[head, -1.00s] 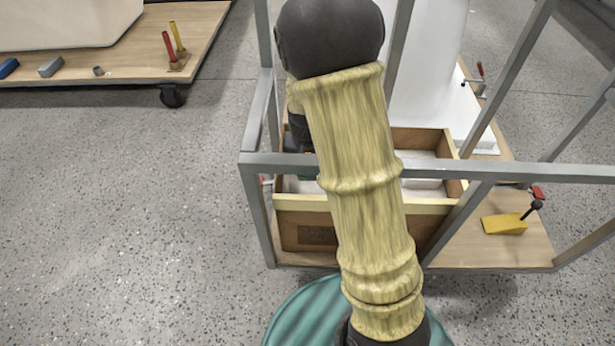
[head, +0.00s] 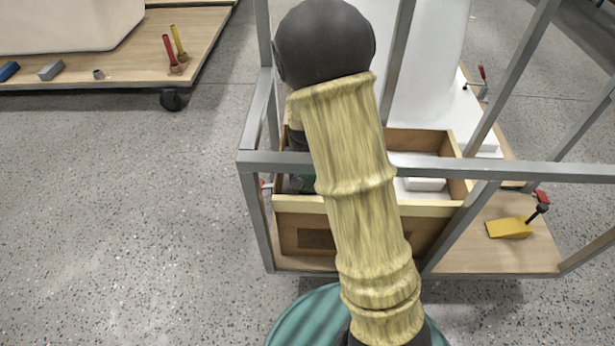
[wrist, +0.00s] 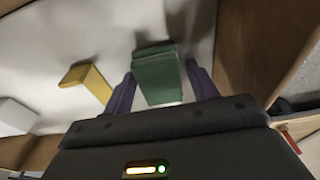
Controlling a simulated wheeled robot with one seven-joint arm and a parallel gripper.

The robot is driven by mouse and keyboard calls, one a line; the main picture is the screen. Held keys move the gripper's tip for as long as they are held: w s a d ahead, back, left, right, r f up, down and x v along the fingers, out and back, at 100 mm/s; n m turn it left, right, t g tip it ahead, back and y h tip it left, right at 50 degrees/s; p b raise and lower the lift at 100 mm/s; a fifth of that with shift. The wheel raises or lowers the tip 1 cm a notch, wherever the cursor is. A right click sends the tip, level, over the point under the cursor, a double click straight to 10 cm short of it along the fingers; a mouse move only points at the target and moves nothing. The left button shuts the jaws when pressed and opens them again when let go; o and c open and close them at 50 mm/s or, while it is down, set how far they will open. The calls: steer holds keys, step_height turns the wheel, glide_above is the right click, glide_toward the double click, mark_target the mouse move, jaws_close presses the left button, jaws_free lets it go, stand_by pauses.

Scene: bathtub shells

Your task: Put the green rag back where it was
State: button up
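The green rag (wrist: 157,72) looks like a folded block. In the wrist view it stands between the two purple fingers of my gripper (wrist: 160,78), over the pale floor of a wooden box. A narrow gap shows between the rag and the right finger; on the left the gap is very thin. The fingers look open around it.
A yellow block (wrist: 84,82) and a white block (wrist: 16,116) lie in the box to the left in the wrist view. Grey frame bars (head: 500,172) cross above the box. A yellow clamp block (head: 509,228) sits on the wooden shelf at right. Open floor lies at left.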

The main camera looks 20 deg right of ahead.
mark_target(307, 180)
steer(key=shift+o, duration=0.3)
steer(key=shift+r, duration=0.1)
steer(key=r+p, duration=0.1)
steer(key=r, duration=0.1)
steer(key=r+p, duration=0.2)
steer(key=r, duration=0.1)
steer(key=s+r+p, duration=0.1)
steer(key=r, duration=0.1)
steer(key=shift+a+r+p, duration=0.2)
steer(key=shift+r+p, duration=0.1)
steer(key=shift+p, duration=0.1)
